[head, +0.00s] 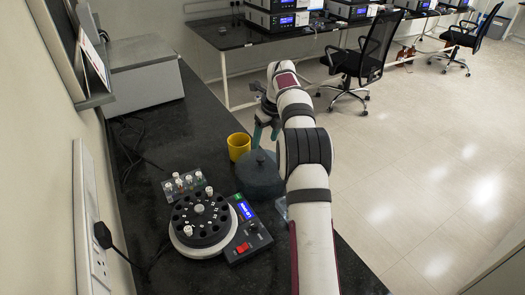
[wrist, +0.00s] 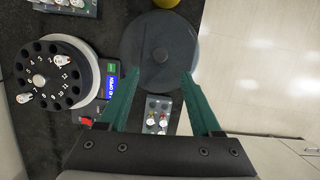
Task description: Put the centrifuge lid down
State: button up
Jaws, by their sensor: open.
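The centrifuge lid (head: 258,182) is a dark grey disc with a small central knob. It appears to lie flat on the black bench, right of and behind the centrifuge (head: 190,238). In the wrist view the whole lid (wrist: 160,35) shows ahead of my fingertips, its knob roughly centred between them. My gripper (wrist: 160,73) is open, its teal fingers spread with nothing between them. In the head view my gripper (head: 265,130) is above and behind the lid, partly hidden by my arm. The centrifuge rotor (wrist: 47,75) is uncovered and holds a few white-capped tubes.
A yellow cup (head: 238,146) stands just behind the lid. A tube rack (head: 184,184) is behind the centrifuge; another small rack (wrist: 157,114) lies in front of the lid. The centrifuge's control panel (head: 249,232) is close by. The bench's right edge is near the lid.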

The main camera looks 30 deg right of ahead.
jog(key=s+a+r+n, duration=0.5)
jog(key=a+r+n, duration=0.1)
jog(key=a+r, duration=0.2)
jog(key=s+a+r+n+g+y, duration=0.1)
jog(key=s+a+r+n+g, duration=0.1)
jog(key=s+a+n, duration=0.95)
jog(key=s+a+f+n, duration=0.2)
jog(key=s+a+n, duration=0.1)
jog(key=s, duration=0.5)
jog(key=s+a+f+n+g, duration=0.1)
jog(key=s+a+f+n, duration=0.1)
jog(key=s+n, duration=0.3)
jog(key=s+a+f+n, duration=0.2)
jog(key=s+a+n, duration=0.1)
jog(key=s, duration=0.8)
jog(key=shift+s+a+f+n+y, duration=0.15)
jog(key=shift+a+f+n+y, duration=0.2)
jog(key=shift+n, duration=0.2)
